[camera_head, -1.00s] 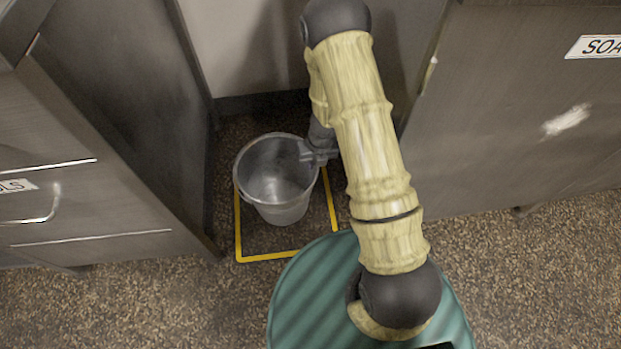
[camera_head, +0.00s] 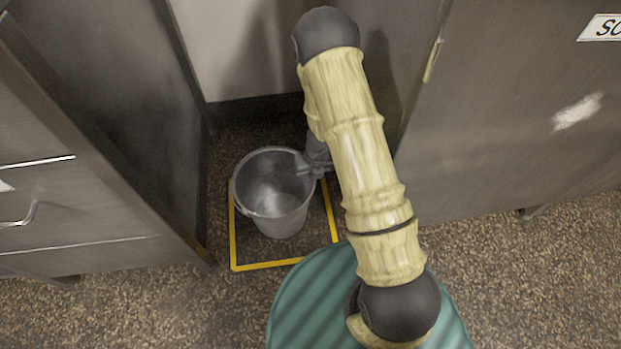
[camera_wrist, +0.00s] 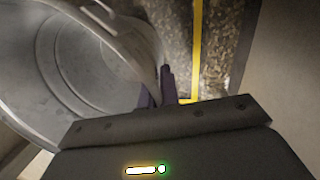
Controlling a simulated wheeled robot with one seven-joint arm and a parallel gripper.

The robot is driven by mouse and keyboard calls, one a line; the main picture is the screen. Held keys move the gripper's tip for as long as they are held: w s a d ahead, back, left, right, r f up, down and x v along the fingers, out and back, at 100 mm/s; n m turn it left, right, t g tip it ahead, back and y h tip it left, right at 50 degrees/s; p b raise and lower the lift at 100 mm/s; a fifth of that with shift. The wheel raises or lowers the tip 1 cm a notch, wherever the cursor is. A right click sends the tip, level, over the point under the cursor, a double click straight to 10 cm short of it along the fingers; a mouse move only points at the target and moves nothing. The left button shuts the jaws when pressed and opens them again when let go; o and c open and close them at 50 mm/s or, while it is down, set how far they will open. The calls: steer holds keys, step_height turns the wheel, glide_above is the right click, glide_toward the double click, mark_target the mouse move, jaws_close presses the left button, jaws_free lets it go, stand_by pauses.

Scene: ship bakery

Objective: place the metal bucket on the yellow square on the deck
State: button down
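The metal bucket (camera_head: 282,225) is upright within the yellow square outline (camera_head: 270,265) on the speckled deck. I cannot tell whether its base touches the deck. My gripper (camera_head: 309,171) is at the right side of the bucket's rim. In the wrist view the fingers of my gripper (camera_wrist: 157,92) stand on either side of the bucket wall (camera_wrist: 75,62) and appear closed on it. The yellow line (camera_wrist: 196,45) runs right of the bucket there. The square's back edge is hidden behind the bucket in the head view.
A grey drawer cabinet (camera_head: 95,150) stands close on the left and another grey cabinet (camera_head: 500,110) on the right. A pale wall (camera_head: 225,50) closes the gap at the back. The deck in front (camera_head: 150,310) is clear.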

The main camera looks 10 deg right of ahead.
stand_by(0.3)
steer(key=c, duration=1.6)
jaws_free()
steer(key=shift+c, duration=0.2)
step_height(320, 180, up, 12)
steer(key=s+d+p, duration=0.1)
steer(key=p, duration=0.8)
steer(key=shift+d, duration=0.3)
steer(key=shift+r, duration=0.1)
